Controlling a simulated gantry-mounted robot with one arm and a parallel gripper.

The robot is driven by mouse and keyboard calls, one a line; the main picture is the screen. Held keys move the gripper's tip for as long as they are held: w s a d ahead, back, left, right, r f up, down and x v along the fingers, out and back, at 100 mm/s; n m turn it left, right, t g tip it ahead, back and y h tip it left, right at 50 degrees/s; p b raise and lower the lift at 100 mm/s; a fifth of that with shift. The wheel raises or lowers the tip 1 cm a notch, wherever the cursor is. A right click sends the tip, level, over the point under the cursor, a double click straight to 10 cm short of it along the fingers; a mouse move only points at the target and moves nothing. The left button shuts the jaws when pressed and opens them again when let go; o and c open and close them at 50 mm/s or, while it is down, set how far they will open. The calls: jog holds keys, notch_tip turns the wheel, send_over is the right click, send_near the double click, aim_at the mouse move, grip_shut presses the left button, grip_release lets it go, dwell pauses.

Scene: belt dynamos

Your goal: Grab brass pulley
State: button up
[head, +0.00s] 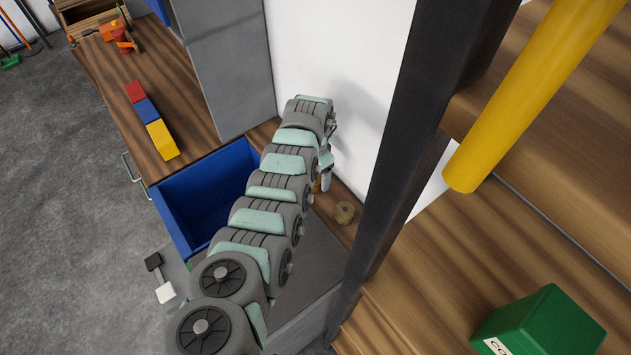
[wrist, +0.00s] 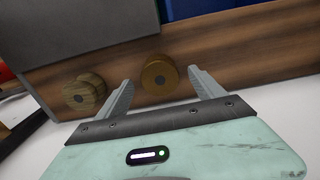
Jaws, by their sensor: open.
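The brass pulley (wrist: 159,76) is a brown-gold disc with a dark centre hole, on a wooden shelf (wrist: 260,62). In the wrist view it shows between the two fingertips of my gripper (wrist: 160,78), which is open and empty. In the head view my gripper (head: 325,178) is over the narrow shelf by the white wall, and the brass pulley (head: 316,186) is mostly hidden by it. I cannot tell whether the fingers reach down around the pulley.
A paler wood-coloured pulley (wrist: 86,93) stands left of the brass one in the wrist view; it shows clear of the gripper in the head view (head: 344,212). A blue bin (head: 205,195) is left of the shelf. A dark post (head: 405,130) stands to the right.

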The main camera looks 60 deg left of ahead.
jog(key=shift+f+b, duration=0.55)
jog(key=shift+f, duration=0.75)
jog(key=shift+c, duration=0.2)
grip_shut()
